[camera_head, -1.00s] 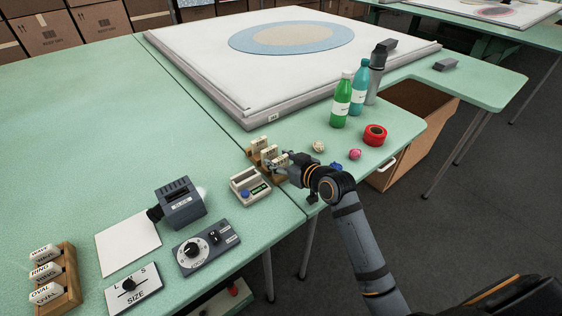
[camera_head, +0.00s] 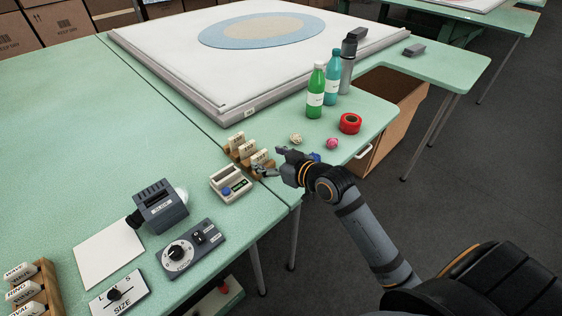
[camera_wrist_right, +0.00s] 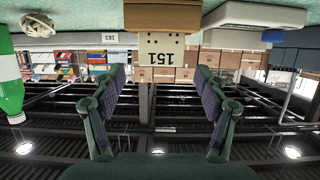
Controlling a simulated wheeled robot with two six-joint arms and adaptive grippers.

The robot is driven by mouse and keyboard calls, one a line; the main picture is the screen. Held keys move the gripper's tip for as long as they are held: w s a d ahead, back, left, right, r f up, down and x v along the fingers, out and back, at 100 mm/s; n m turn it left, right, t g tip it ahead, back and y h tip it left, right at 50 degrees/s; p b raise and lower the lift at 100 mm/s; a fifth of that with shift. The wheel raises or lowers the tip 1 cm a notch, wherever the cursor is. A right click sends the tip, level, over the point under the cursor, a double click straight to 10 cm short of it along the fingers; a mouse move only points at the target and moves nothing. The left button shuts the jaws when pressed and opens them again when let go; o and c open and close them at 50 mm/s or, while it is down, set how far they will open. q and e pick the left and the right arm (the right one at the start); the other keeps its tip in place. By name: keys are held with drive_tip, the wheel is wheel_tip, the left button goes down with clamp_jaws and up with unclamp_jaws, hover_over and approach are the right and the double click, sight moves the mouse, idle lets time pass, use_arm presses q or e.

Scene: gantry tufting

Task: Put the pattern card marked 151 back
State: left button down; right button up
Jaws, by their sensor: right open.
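The pattern card marked 151 (camera_wrist_right: 161,58) shows upside down in the right wrist view, seated in a wooden rack (camera_wrist_right: 215,16). In the head view, the nearest card (camera_head: 261,158) stands in the front of the rack beside my right gripper; its mark is too small to read there. My right gripper (camera_head: 273,162) is open. In the right wrist view its fingers (camera_wrist_right: 161,84) are spread either side of the card's line, with gaps on both sides and nothing held. Other cards (camera_head: 236,140) stand behind in the rack. My left gripper is not in view.
A crumpled ball (camera_head: 296,139), pink ball (camera_head: 332,143), red tape roll (camera_head: 350,123) and bottles (camera_head: 316,92) stand to the right. The large white frame (camera_head: 180,60) lies behind. The table's front edge is close.

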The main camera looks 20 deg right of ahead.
drive_tip(key=p+v, duration=0.3)
drive_tip(key=v, duration=0.4)
drive_tip(key=shift+p, duration=0.35)
drive_tip(key=shift+a, duration=0.1)
